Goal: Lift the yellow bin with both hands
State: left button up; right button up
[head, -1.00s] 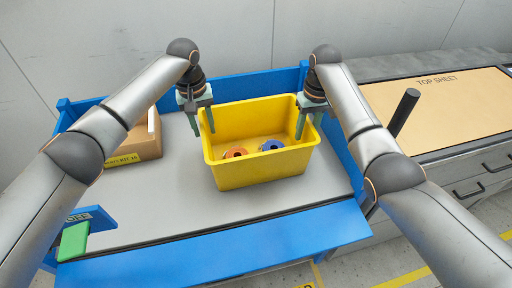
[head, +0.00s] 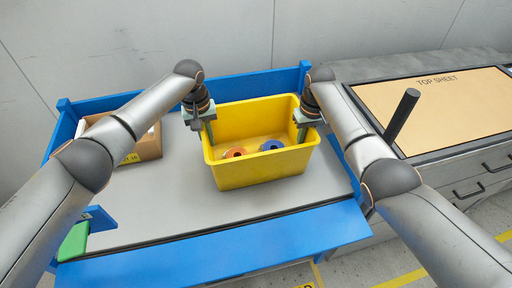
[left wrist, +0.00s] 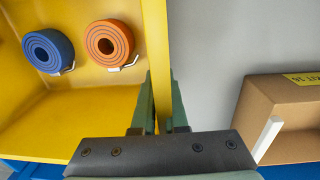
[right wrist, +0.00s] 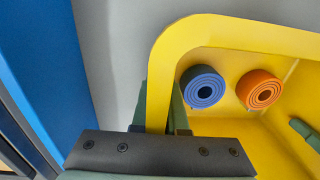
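The yellow bin (head: 265,170) stands upright on the grey top of the blue-framed table, with an orange roll (head: 233,153) and a blue roll (head: 271,145) inside. My left gripper (head: 207,132) is at its left wall. In the left wrist view, the fingers lie on both sides of that wall (left wrist: 156,40) and look closed against it. My right gripper (head: 302,132) is at the right wall. In the right wrist view, its fingers also look closed on the wall (right wrist: 158,90). The fingertips are partly hidden by the wall.
A cardboard box (head: 148,147) stands left of the bin, behind my left arm. A green block (head: 73,241) is at the table's front left. A blue rim (head: 255,84) runs along the back. The grey surface (head: 170,205) in front is clear. A black post (head: 402,113) stands at right.

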pick_arm(q)
grip_shut()
pick_arm(e)
grip_shut()
pick_arm(q)
jog(key=shift+r, duration=0.15)
pick_arm(e)
jog(key=shift+w+r, duration=0.1)
jog(key=shift+r, duration=0.05)
dwell(0.5)
